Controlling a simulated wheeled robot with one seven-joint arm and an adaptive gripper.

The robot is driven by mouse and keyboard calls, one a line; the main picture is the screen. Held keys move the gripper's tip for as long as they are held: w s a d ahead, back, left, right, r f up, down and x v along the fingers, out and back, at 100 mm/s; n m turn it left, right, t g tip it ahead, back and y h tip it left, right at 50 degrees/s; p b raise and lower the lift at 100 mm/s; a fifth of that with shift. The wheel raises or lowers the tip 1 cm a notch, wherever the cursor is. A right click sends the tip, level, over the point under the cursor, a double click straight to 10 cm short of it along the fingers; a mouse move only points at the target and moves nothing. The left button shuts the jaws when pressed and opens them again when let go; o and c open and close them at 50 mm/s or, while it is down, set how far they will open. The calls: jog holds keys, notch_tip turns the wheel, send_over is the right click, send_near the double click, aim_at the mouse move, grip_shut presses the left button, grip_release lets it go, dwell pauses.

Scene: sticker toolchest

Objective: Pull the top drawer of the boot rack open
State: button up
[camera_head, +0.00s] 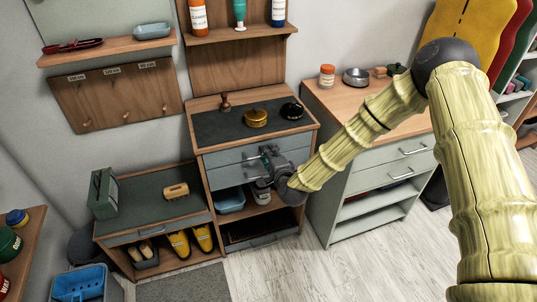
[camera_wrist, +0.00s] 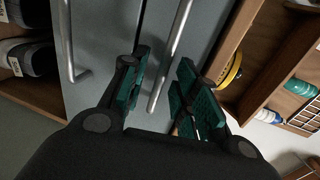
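The boot rack (camera_head: 205,172) is a wooden cabinet with a dark top and two grey drawers, one above the other. Its top drawer (camera_head: 225,157) looks closed, and its grey front also shows in the wrist view (camera_wrist: 208,30). The top drawer's bar handle (camera_wrist: 171,55) runs between my fingers in the wrist view. My gripper (camera_head: 268,160) is at the drawer front, and its teal finger pads (camera_wrist: 162,88) stand apart on either side of the handle. It is open, with visible gaps to the bar. In the head view my gripper hides part of the drawer fronts.
The lower drawer's handle (camera_wrist: 70,45) is close to my left finger in the wrist view. A brass tin (camera_head: 256,118) and a black tin (camera_head: 292,110) stand on the rack top. A low bench (camera_head: 150,230) is at left, a drawer cabinet (camera_head: 375,165) at right. Floor in front is clear.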

jog(key=shift+w+a, duration=0.1)
jog(key=shift+w, duration=0.1)
grip_shut()
jog(key=shift+f, duration=0.1)
